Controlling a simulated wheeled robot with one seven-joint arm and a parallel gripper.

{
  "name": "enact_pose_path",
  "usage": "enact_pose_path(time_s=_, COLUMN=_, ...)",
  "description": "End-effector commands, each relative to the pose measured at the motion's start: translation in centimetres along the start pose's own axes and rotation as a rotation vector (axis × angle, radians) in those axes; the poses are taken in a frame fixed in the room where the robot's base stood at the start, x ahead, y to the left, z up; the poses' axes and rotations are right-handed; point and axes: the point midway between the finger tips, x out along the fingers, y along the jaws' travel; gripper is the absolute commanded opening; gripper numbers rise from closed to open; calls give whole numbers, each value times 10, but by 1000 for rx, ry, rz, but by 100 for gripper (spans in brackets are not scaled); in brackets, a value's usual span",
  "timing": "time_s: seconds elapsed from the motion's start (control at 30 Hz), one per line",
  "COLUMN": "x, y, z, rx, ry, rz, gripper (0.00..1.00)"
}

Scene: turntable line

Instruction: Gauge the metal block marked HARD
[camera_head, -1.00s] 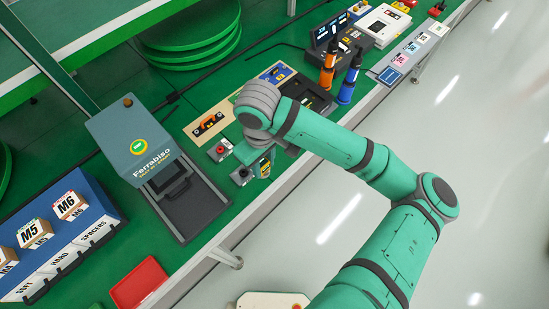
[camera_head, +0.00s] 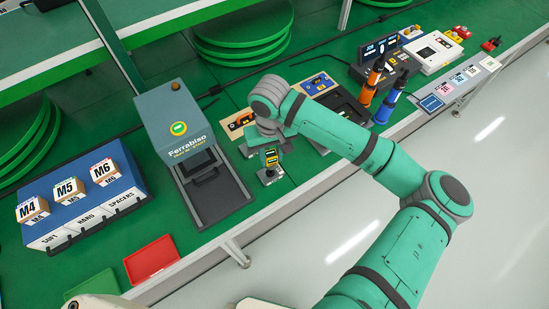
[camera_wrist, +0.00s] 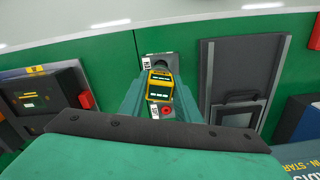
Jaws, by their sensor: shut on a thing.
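My gripper (camera_wrist: 158,82) is shut on a yellow and black handheld gauge (camera_wrist: 160,84) with two small lit displays. In the head view the gauge (camera_head: 271,157) hangs below my wrist, over or just behind a small grey block with a dark round top (camera_head: 268,176) at the table's front edge. In the wrist view that grey block (camera_wrist: 177,62) lies beyond the gauge, with a white label beside it, too small to read surely. Whether the gauge touches the block I cannot tell. A red button (camera_wrist: 167,111) shows between the fingers, partly hidden.
A grey Ferrabiso machine (camera_head: 168,118) with a dark tray stands left of my gripper. A blue rack (camera_head: 82,205) with M4, M5 and M6 boxes and a red tray (camera_head: 152,260) are farther left. Orange (camera_head: 372,83) and blue (camera_head: 390,100) tools stand upright to the right.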

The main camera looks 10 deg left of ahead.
Motion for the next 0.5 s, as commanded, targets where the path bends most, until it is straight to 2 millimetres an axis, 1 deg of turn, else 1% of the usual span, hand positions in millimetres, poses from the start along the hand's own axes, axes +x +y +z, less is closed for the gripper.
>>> enact_pose_path(time_s=0.23, x=20, y=-3, z=-1, rx=-7, ry=0, rz=0, gripper=0)
enact_pose_path(time_s=0.5, x=39, y=-2, z=0, rx=-3, ry=0, rz=-2, gripper=0)
